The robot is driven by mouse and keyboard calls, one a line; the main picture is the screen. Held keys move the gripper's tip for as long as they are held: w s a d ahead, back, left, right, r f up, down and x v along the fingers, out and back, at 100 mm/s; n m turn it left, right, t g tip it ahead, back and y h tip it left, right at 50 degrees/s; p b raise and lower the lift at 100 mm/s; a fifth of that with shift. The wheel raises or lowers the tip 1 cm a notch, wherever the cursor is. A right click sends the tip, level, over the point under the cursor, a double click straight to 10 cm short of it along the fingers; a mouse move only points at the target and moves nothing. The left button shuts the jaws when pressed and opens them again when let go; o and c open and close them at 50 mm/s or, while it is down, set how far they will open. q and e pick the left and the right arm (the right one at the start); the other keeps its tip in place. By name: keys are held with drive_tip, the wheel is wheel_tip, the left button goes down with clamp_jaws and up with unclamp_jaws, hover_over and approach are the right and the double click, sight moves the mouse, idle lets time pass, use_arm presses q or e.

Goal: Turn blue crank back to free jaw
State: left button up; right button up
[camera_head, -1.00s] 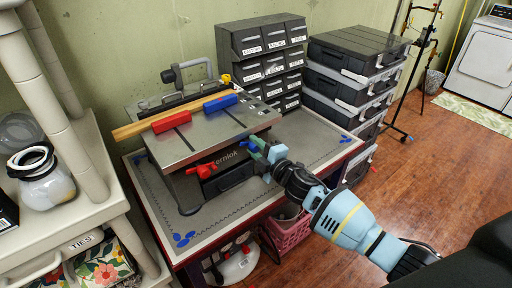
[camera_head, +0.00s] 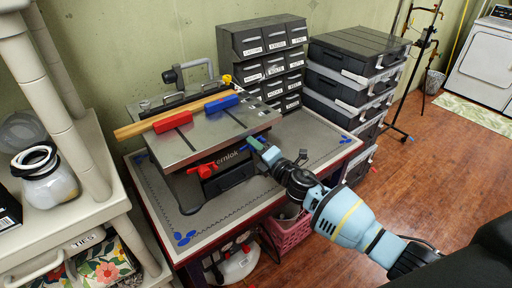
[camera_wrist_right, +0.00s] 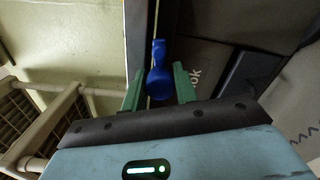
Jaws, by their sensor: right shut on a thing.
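The workbench (camera_head: 200,146) has a grey top and stands on the table. A wooden strip (camera_head: 137,128) lies along it, beside a red jaw block (camera_head: 172,121) and a blue jaw block (camera_head: 221,103). A red crank (camera_head: 207,170) sticks out of the front. The blue crank (camera_wrist_right: 159,82) shows in the right wrist view between the green fingers of my right gripper (camera_wrist_right: 157,77), which is shut on it. In the head view my right gripper (camera_head: 262,149) is at the bench's front right and mostly hides this crank. My left gripper is not in view.
The table (camera_head: 237,209) has bare mat in front of the bench. Dark drawer units (camera_head: 262,48) and stacked cases (camera_head: 350,75) stand behind and right. A pale shelf (camera_head: 105,205) is close on the left.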

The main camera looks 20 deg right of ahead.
idle(0.3)
drive_tip(key=o, duration=1)
drive_tip(key=shift+c, duration=0.2)
drive_tip(key=v, duration=0.7)
drive_tip(key=shift+s+d, duration=0.15)
drive_tip(key=shift+s, duration=0.2)
drive_tip(key=s+a+f+m+g+h, duration=0.2)
drive_tip(key=s+f+m+g+h, duration=0.1)
drive_tip(key=s+f+m, duration=1.1)
drive_tip(key=s+f+m+g, duration=0.2)
drive_tip(key=s+f+m, duration=0.3)
drive_tip(key=s, duration=0.6)
drive_tip(key=s+d+f+m+g+h, duration=0.1)
drive_tip(key=s+f+m+g, duration=0.2)
drive_tip(key=s, duration=0.9)
wheel_tip(320, 180, down, 2)
drive_tip(key=shift+s+f+m, duration=0.15)
drive_tip(key=shift+s+m, duration=0.15)
drive_tip(key=shift+m, duration=0.7)
